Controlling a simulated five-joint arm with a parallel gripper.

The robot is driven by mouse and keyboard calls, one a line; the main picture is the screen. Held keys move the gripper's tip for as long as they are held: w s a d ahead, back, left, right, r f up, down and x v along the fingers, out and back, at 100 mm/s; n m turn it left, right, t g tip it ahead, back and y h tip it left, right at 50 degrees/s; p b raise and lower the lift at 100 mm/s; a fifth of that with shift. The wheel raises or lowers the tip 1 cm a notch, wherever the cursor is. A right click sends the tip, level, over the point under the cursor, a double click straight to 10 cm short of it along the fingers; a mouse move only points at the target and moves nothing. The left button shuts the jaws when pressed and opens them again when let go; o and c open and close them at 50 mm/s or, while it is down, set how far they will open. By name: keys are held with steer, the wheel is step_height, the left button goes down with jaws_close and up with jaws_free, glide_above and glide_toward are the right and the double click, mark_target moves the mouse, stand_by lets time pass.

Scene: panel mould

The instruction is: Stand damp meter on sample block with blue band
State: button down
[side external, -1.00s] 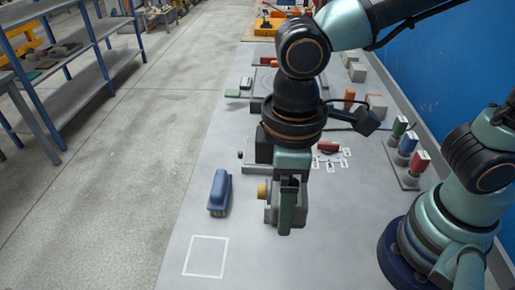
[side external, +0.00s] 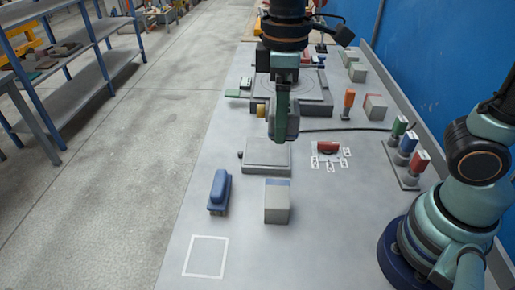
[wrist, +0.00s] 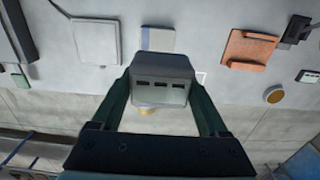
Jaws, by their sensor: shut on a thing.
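The damp meter, a grey body with a yellow knob, is held between the fingers of my gripper (side external: 281,138). The damp meter (wrist: 160,84) fills the space between both fingers in the wrist view, slotted face showing. My gripper is shut on it. The sample block with the blue band (side external: 277,204) stands on the bench, nearer the side camera, with nothing on it. It also shows just above the meter in the wrist view (wrist: 165,40). The meter is in the air, apart from the block.
A blue-handled brush (side external: 219,190) lies left of the block, with a white square outline (side external: 206,256) in front. A grey slab (side external: 266,153) lies behind the block. Other banded blocks (side external: 375,108) and a rack of coloured handles (side external: 406,160) stand right.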

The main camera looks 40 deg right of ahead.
mark_target(275, 195)
step_height(275, 195, down, 17)
steer(key=shift+r, duration=0.1)
stand_by(0.3)
steer(key=shift+f, duration=0.2)
jaws_free()
step_height(275, 195, up, 11)
steer(key=d+r+m+t, duration=0.2)
steer(key=d+r+m, duration=0.1)
steer(key=d, duration=0.3)
steer(key=s+d+r+m+t, duration=0.1)
steer(key=d+r+m+t, duration=0.2)
steer(key=d+m, duration=0.3)
steer(key=shift+d+r+t, duration=0.3)
steer(key=shift+d+r, duration=0.4)
steer(key=shift+d, duration=0.1)
stand_by(0.9)
